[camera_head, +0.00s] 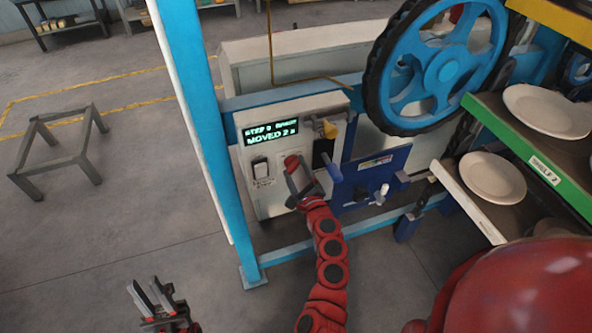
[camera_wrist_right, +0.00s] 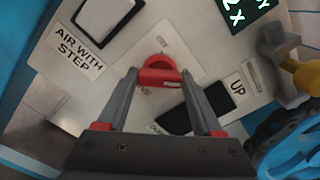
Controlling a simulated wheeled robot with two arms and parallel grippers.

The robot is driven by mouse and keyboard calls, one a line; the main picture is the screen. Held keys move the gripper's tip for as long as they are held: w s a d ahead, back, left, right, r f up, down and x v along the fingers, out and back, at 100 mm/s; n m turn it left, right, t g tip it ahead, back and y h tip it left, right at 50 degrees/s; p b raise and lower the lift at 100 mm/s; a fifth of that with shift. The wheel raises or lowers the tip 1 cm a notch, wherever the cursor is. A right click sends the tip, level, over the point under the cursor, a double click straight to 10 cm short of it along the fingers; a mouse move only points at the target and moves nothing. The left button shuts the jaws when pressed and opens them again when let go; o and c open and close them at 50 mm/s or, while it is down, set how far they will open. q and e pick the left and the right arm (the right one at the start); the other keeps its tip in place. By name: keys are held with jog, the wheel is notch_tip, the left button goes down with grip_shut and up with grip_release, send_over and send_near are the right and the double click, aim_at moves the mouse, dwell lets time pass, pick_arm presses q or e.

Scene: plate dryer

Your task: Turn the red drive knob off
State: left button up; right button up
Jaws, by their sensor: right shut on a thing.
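The red drive knob (camera_head: 292,162) is on the front of the pale control box (camera_head: 262,205). In the right wrist view the red knob (camera_wrist_right: 158,76) sits between my fingertips, with its bar across the gap and a round red part behind it. My right gripper (camera_head: 302,172) is shut on it, and it also shows in the right wrist view (camera_wrist_right: 158,82). Labels below the knob are partly hidden by the fingers. My left gripper (camera_head: 142,290) is open and empty, low at the left, away from the box.
A lit display (camera_head: 270,132) above the knob shows "MOVED 2". A white switch (camera_head: 260,168) and a yellow-tipped lever (camera_head: 327,128) flank the knob. A blue post (camera_head: 200,110), large blue wheel (camera_head: 438,70) and shelves with plates (camera_head: 493,178) surround it.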

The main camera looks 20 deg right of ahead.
jog(key=n+b, duration=0.3)
jog(key=shift+f, duration=0.25)
jog(key=n+b, duration=0.3)
jog(key=n, duration=0.2)
jog(key=shift+a, duration=0.1)
jog(key=n+b, duration=0.4)
jog(key=n, duration=0.1)
jog(key=n+b, duration=0.1)
jog(key=n, duration=0.2)
jog(key=shift+f+b, duration=0.1)
jog(key=shift+b, duration=0.3)
jog(key=shift+n+b, duration=0.45)
jog(key=shift+n, duration=0.45)
